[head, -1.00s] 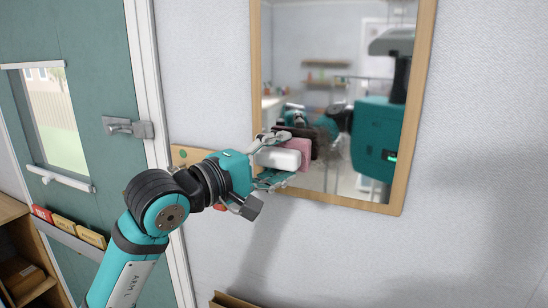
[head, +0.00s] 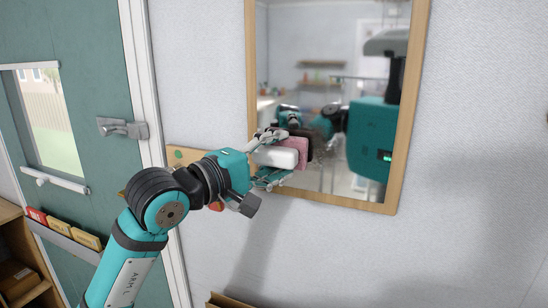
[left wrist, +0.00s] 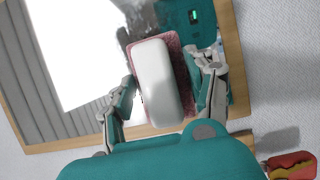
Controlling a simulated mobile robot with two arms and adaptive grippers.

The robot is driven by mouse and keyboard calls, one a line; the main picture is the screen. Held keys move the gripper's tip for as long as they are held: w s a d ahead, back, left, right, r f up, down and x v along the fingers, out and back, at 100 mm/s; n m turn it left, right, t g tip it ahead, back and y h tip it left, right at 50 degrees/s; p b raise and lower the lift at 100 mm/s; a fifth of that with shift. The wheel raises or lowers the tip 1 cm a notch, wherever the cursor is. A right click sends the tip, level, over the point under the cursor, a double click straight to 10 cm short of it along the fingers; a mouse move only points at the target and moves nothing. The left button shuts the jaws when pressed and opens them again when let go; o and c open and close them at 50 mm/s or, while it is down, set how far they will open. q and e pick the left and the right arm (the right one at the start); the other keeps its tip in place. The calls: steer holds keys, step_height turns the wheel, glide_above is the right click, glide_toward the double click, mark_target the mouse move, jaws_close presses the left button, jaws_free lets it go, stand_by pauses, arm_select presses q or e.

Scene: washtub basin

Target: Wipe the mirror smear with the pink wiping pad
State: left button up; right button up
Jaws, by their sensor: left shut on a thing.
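My left gripper (head: 272,160) is shut on the pink wiping pad (head: 297,147), gripping it by its white back (head: 276,157). The pad is at the lower left of the wood-framed mirror (head: 350,50), pink side toward the glass; I cannot tell whether it touches. In the left wrist view the fingers (left wrist: 165,95) sit on both sides of the white back, with a pink rim (left wrist: 190,60) showing. A dark, greyish smear (head: 322,155) shows on the glass right of the pad; part may be hidden behind it. My right gripper is not directly in view.
A teal door (head: 90,110) with a lever handle (head: 122,128) is at the left. A wooden plate (head: 182,155) with a green button is on the wall left of the mirror. A shelf (head: 20,260) stands lower left.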

arm_select(q)
steer(key=shift+w+d, duration=0.2)
steer(key=shift+w, duration=0.3)
arm_select(e)
steer(key=shift+d+f, duration=0.1)
steer(key=shift+d, duration=0.2)
